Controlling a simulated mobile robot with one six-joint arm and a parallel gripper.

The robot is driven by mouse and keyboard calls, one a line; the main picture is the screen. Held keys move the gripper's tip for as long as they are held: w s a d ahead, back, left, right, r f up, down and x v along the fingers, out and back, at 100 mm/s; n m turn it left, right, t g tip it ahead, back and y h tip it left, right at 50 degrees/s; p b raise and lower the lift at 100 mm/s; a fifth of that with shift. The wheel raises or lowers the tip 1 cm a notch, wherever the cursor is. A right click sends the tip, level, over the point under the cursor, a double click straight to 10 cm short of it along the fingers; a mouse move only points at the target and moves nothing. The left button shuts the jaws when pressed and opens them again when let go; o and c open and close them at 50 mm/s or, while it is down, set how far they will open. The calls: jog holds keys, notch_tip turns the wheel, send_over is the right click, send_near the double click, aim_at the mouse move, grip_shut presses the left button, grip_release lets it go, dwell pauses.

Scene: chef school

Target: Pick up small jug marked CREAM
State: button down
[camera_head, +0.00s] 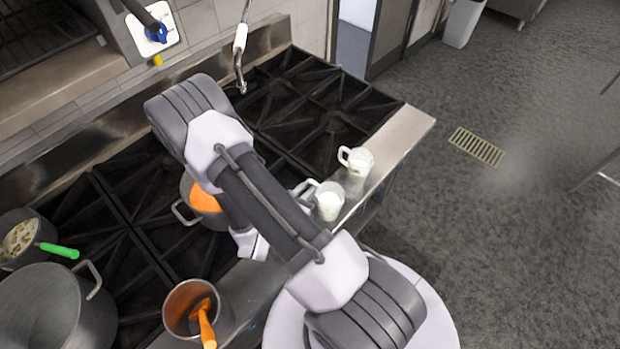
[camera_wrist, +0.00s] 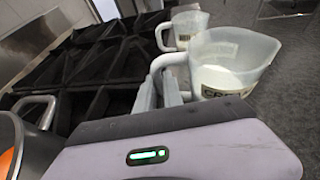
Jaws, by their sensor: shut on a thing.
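The small jug marked CREAM (camera_wrist: 228,62) is a translucent white jug with a spout. Its label reads "CRE", with the rest hard to make out. My gripper (camera_wrist: 168,88) is shut on its handle at the jug's left side in the wrist view. The jug (camera_head: 328,206) also shows in the head view beside my arm, by the stove's steel front edge, and looks upright. My arm hides most of the gripper there. I cannot tell whether the jug's base touches the steel.
A second similar jug (camera_head: 358,162) stands close behind, on the steel edge; it also shows in the wrist view (camera_wrist: 188,24). A pot of orange food (camera_head: 203,200), a pot with an orange-handled utensil (camera_head: 184,312) and a large pot (camera_head: 45,312) are left. Open floor lies right.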

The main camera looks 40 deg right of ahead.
jog(key=s+a, duration=0.4)
jog(key=a, duration=0.1)
jog(key=s+a+r, duration=0.1)
jog(key=s+a, duration=0.2)
jog(key=shift+s, duration=0.1)
jog(key=shift+s+a, duration=0.25)
jog(key=shift+s, duration=0.05)
dwell(0.4)
